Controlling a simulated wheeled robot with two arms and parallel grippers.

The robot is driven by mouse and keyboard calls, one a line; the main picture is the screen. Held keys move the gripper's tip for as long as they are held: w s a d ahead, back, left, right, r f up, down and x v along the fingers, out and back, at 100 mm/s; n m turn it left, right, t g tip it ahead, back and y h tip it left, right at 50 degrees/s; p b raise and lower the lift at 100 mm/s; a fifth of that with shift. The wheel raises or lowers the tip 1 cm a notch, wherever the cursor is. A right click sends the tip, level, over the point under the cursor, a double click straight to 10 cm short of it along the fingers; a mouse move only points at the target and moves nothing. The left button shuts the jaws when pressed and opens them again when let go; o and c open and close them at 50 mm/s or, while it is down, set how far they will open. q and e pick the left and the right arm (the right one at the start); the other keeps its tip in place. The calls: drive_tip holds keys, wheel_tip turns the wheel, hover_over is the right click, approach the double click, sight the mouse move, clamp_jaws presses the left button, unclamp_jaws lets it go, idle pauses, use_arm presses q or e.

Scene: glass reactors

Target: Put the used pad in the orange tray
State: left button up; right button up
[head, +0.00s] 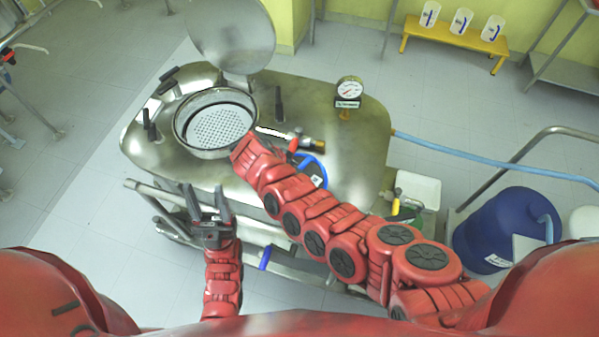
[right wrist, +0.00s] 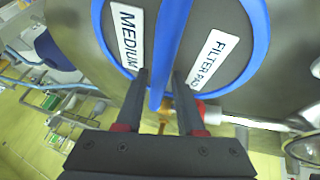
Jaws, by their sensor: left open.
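A dark grey disc with a blue rim and blue bar handle, labelled MEDIUM FILTER PAD (right wrist: 205,25), fills the top of the right wrist view. In the head view, a blue-rimmed labelled disc (head: 318,180) shows on the steel vessel, partly hidden by my right arm. My right gripper (right wrist: 163,75) has its fingers on either side of the blue bar; whether they press on it is unclear. It is hidden in the head view. My left gripper (head: 208,192) is open and empty at the vessel's near side. I cannot make out an orange tray; a yellow-orange bench (head: 440,37) stands far back.
The steel vessel (head: 365,130) has an open hatch (head: 181,128) with a perforated plate (head: 218,126) inside and its round lid (head: 232,38) raised. A pressure gauge (head: 348,90) stands on top. A blue hose (head: 480,160) and blue drum (head: 490,235) are at right.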

drive_tip(key=shift+s+a+r, duration=0.15)
drive_tip(key=shift+s, duration=0.15)
drive_tip(key=shift+c, duration=0.2)
drive_tip(key=shift+s+r, duration=0.1)
drive_tip(key=shift+c, duration=1.1)
drive_tip(key=shift+w+f, duration=0.2)
clamp_jaws()
drive_tip(key=shift+r, duration=0.1)
